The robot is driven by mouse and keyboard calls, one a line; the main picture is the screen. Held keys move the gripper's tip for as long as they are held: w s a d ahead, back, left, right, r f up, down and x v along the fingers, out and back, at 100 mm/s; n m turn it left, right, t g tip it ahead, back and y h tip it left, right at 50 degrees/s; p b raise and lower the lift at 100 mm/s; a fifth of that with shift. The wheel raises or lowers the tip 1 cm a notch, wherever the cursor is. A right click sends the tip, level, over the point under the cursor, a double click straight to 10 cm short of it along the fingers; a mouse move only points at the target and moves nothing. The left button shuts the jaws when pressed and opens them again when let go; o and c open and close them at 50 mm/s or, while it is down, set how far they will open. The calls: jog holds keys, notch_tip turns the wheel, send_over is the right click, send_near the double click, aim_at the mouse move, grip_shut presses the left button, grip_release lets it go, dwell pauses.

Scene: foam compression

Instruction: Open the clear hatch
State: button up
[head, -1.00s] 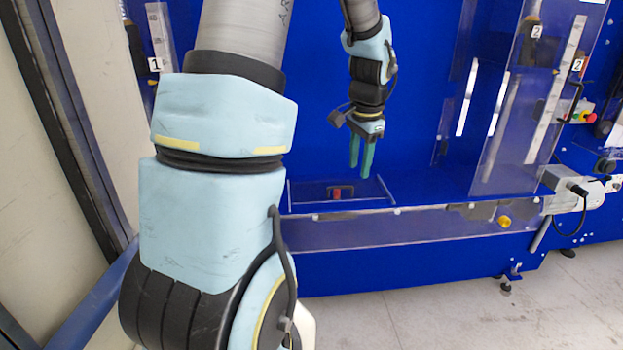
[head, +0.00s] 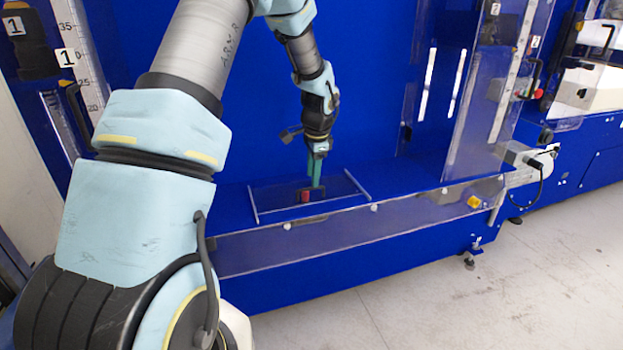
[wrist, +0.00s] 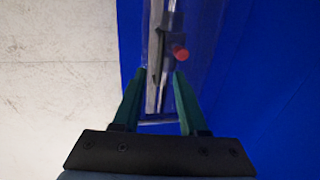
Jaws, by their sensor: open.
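The clear hatch (head: 275,199) is a see-through panel with pale side edges, lying flat on the blue machine's ledge in the head view. A dark handle piece (head: 315,195) with a red part (head: 305,196) sits at its front edge. My gripper (head: 315,181) points down with green fingers just above this handle. In the wrist view my gripper (wrist: 159,76) has its fingers apart with nothing clearly held. The dark piece with a red knob (wrist: 181,53) shows just beyond the fingertips. I cannot tell whether the fingers touch it.
A clear front strip (head: 300,242) with a yellow knob (head: 473,201) runs along the ledge. Tall clear panels (head: 485,95) and a grey motor unit (head: 528,158) stand right. A numbered ruler column (head: 83,70) stands left. The floor (head: 420,290) in front is open.

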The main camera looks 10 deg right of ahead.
aim_at(312, 188)
jog(key=shift+w+f, duration=0.15)
jog(key=shift+f, duration=0.65)
jog(key=shift+w+f, duration=0.1)
jog(key=shift+f, duration=0.65)
grip_shut()
